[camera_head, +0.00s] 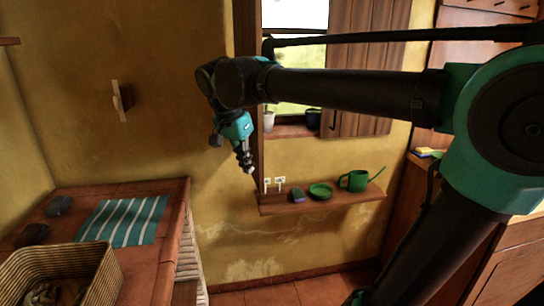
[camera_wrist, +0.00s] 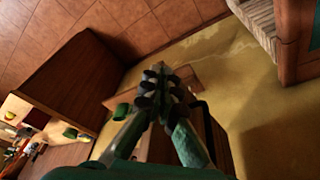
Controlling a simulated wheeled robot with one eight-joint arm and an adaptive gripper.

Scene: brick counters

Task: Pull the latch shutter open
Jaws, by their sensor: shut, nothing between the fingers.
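A brown plank shutter (camera_head: 362,122) is at the right part of the window (camera_head: 295,17), and my arm crosses in front of it. Bright daylight shows through the uncovered left part of the window. A latch cannot be made out on the shutter. My gripper (camera_head: 247,166) points down, left of the shutter and near the lower left of the window frame, in front of the yellow wall. In the wrist view its dark fingers (camera_wrist: 162,88) are together with nothing between them. It appears apart from the shutter.
A wall shelf (camera_head: 340,201) below the window holds a green watering can (camera_head: 356,181), a green dish (camera_head: 320,190) and a blue item (camera_head: 298,194). Pots stand on the sill. A brick counter (camera_head: 165,190) at left holds a basket (camera_head: 100,283) and striped cloth (camera_head: 122,219).

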